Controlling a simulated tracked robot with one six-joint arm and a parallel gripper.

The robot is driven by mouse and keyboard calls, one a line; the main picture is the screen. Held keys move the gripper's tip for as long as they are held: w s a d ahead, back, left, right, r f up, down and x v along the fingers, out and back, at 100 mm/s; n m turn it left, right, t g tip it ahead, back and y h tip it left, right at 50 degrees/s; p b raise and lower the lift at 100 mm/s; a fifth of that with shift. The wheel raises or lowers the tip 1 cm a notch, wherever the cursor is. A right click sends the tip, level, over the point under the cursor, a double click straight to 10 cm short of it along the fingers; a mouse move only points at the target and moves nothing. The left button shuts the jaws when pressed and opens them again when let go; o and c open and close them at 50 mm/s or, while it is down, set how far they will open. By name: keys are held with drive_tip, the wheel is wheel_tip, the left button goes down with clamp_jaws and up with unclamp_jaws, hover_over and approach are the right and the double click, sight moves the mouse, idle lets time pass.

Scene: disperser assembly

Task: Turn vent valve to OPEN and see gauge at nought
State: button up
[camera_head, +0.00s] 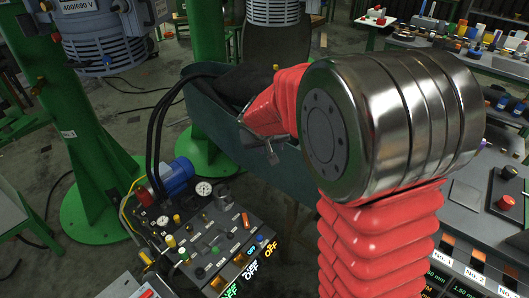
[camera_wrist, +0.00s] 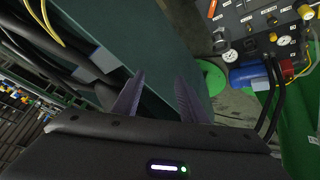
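A dark control panel (camera_head: 222,240) with several knobs, levers and lit OFF displays stands low at centre left in the head view. Two white dial gauges sit at its back: one gauge (camera_head: 203,188) beside a blue motor (camera_head: 173,176), the other gauge (camera_head: 162,221) to its left. Their needles are too small to read. I cannot tell which fitting is the vent valve. The panel also shows at the upper right of the wrist view (camera_wrist: 268,18), with a gauge (camera_wrist: 231,56). My gripper (camera_wrist: 160,73) is open and empty, apart from the panel, in front of a dark green surface.
Black hoses (camera_head: 155,125) rise behind the panel. A dark green trough-like housing (camera_head: 215,120) lies beside my gripper. Green columns (camera_head: 95,165) stand at the left. A grey bench (camera_head: 480,215) with a red button is at the right.

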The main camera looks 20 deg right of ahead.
drive_tip(key=s+a+r, duration=0.1)
drive_tip(key=s+r, duration=0.8)
drive_tip(key=s, duration=0.6)
drive_tip(key=s+a+r+n+y, duration=0.1)
drive_tip(key=s+a, duration=0.2)
drive_tip(key=s, duration=0.5)
drive_tip(key=s+a+r+y, duration=0.1)
drive_tip(key=s+a+y, duration=0.1)
drive_tip(key=s, duration=0.6)
drive_tip(key=shift+a+n+y, duration=0.3)
drive_tip(key=shift+a+n, duration=0.1)
drive_tip(key=shift+c, duration=1)
